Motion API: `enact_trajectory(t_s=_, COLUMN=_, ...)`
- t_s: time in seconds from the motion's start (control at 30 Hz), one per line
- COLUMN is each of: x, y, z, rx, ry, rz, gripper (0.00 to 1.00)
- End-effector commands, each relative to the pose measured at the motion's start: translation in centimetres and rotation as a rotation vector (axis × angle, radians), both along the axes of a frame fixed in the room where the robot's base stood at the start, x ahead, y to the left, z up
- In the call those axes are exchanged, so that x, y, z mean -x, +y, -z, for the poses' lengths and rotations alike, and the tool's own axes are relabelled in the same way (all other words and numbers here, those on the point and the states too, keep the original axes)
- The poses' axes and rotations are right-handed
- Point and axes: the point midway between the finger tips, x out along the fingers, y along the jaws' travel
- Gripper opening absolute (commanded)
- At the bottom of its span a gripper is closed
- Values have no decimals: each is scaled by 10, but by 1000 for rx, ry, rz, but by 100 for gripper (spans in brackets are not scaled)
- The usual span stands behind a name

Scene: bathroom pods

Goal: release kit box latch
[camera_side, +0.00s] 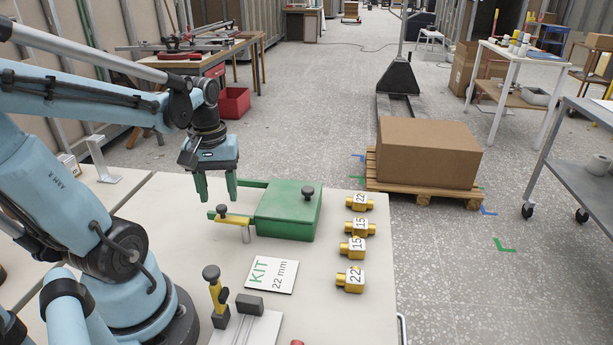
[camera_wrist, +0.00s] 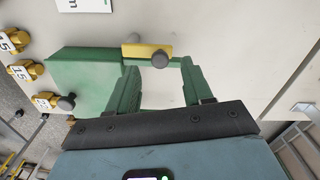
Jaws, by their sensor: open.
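The green kit box (camera_side: 288,212) sits closed on the pale bench, with a dark knob (camera_side: 308,192) on its lid. A yellow latch bar (camera_side: 234,220) with a dark knob (camera_side: 222,210) is at its left side. My gripper (camera_side: 217,190) is above the bench, left of the box and behind the latch, fingers pointing down, apart and empty. In the wrist view the box (camera_wrist: 85,78) is left of the fingers. The latch (camera_wrist: 140,50) and its knob (camera_wrist: 160,60) show just beyond the gap between the fingertips. I see no contact with the latch.
Several yellow fittings (camera_side: 352,249) marked 15 and 22 line the bench right of the box. A KIT 22 mm card (camera_side: 271,275) lies in front. A fixture with a yellow lever (camera_side: 216,296) stands at the front. A cardboard box (camera_side: 428,153) sits on a pallet beyond the bench.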

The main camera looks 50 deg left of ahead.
Motion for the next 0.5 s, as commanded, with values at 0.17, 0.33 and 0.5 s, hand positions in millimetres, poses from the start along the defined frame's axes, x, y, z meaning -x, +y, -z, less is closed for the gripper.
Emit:
enact_trajectory(t_s=0.17, x=0, y=0, z=-25, rx=0, ry=0, rz=0, gripper=50)
enact_trajectory(t_s=0.33, x=0, y=0, z=-50, rx=0, ry=0, rz=0, gripper=50)
enact_trajectory(t_s=0.5, x=0, y=0, z=-73, rx=0, ry=0, rz=0, gripper=50)
